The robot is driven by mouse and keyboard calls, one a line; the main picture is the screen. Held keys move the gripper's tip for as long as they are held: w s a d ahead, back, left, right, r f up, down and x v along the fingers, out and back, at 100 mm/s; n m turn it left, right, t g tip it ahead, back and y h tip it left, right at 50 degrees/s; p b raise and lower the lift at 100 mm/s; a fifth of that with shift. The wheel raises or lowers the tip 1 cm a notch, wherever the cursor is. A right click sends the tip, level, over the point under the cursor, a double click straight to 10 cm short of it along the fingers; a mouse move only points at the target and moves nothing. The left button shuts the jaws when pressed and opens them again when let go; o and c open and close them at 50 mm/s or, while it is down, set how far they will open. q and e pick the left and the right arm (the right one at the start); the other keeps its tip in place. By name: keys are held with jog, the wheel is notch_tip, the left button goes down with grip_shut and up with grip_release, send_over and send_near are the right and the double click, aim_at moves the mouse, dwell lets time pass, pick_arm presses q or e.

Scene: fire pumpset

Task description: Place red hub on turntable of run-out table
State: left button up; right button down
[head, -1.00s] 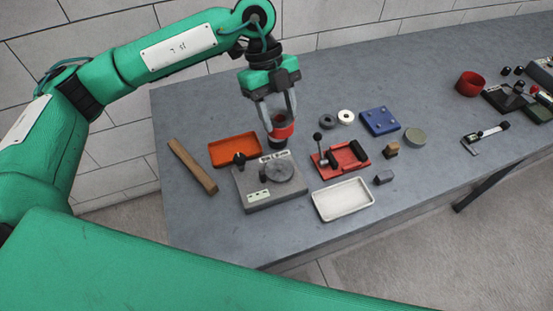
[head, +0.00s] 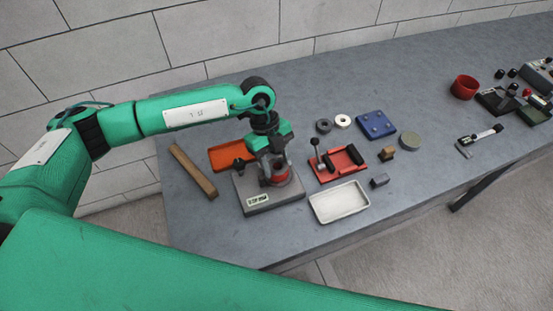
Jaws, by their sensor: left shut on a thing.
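The red hub (head: 281,174) is between the fingers of my left gripper (head: 277,178), which is shut on it. The hub is upright over the turntable of the grey run-out table (head: 272,202). The gripper and hub hide most of the turntable, so I cannot tell whether the hub touches it. A dark knobbed post (head: 239,165) stands at the left of the run-out table. My right gripper is not in view.
An orange tray (head: 228,158) lies behind the run-out table and a wooden bar (head: 193,170) lies to its left. A red fixture with a lever (head: 338,162) and a white tray (head: 339,202) are to the right. Bench is clear in front.

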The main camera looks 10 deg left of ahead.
pick_arm(q)
jog(key=o, duration=0.9)
jog(key=shift+f, duration=0.1)
jog(key=shift+o, duration=0.5)
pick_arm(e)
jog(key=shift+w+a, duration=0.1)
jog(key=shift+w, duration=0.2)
pick_arm(q)
jog(key=shift+r, duration=0.35)
jog(key=b+v, duration=0.2)
jog(key=v, duration=0.9)
jog(key=shift+r, duration=0.25)
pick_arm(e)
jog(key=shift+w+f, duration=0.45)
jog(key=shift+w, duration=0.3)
